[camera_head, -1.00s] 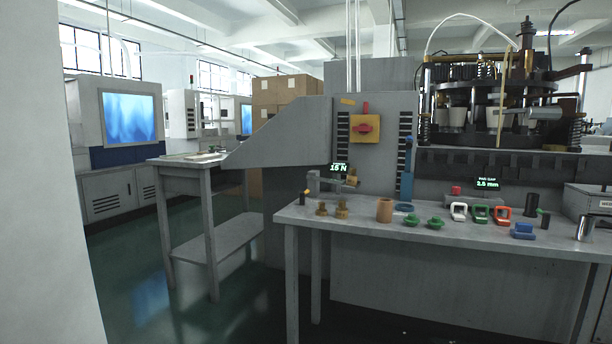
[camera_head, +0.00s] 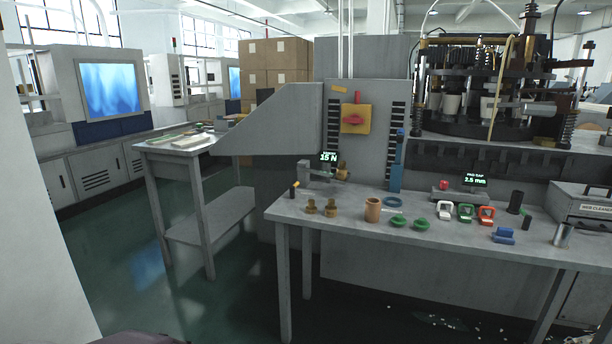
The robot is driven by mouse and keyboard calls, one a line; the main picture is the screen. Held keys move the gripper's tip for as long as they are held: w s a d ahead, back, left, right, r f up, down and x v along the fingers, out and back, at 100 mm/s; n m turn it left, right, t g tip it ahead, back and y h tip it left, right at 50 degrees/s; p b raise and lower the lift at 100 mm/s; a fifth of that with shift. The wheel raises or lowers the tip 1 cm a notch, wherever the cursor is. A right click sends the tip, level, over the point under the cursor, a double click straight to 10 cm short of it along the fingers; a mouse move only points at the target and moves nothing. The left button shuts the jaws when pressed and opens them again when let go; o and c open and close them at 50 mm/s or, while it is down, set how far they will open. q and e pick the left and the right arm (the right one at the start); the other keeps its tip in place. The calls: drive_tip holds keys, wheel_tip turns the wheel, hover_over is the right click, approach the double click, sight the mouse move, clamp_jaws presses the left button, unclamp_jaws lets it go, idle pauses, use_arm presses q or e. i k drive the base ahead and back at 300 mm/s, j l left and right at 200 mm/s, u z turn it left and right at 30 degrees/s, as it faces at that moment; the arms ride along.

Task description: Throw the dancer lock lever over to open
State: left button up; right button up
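A small grey bracket unit (camera_head: 318,172) with a green-lit "15 N" display (camera_head: 328,157) stands at the left back of the grey workbench (camera_head: 350,205). A short dark lever with an orange tip (camera_head: 294,189) stands at the bench's left end, beside this unit. It may be the dancer lock lever, but no label is readable. A brass-coloured part (camera_head: 342,171) sits at the unit's right end. Neither of my grippers is in view.
Brass parts (camera_head: 330,208), a brown cylinder (camera_head: 373,210), green parts (camera_head: 421,223), coloured clips (camera_head: 465,212) and a blue block (camera_head: 503,235) lie on the bench. A side table (camera_head: 180,145) stands at left.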

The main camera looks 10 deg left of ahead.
sight(292, 189)
drive_tip(key=i+j+z, duration=0.25)
drive_tip(key=i, duration=0.3)
drive_tip(key=i+j+z, duration=0.3)
drive_tip(key=i, duration=0.2)
drive_tip(key=i+j+z, duration=0.15)
drive_tip(key=j, duration=0.25)
drive_tip(key=j+z, duration=0.15)
drive_tip(key=j, duration=0.25)
drive_tip(key=i+j+z, duration=0.1)
drive_tip(key=j, duration=0.3)
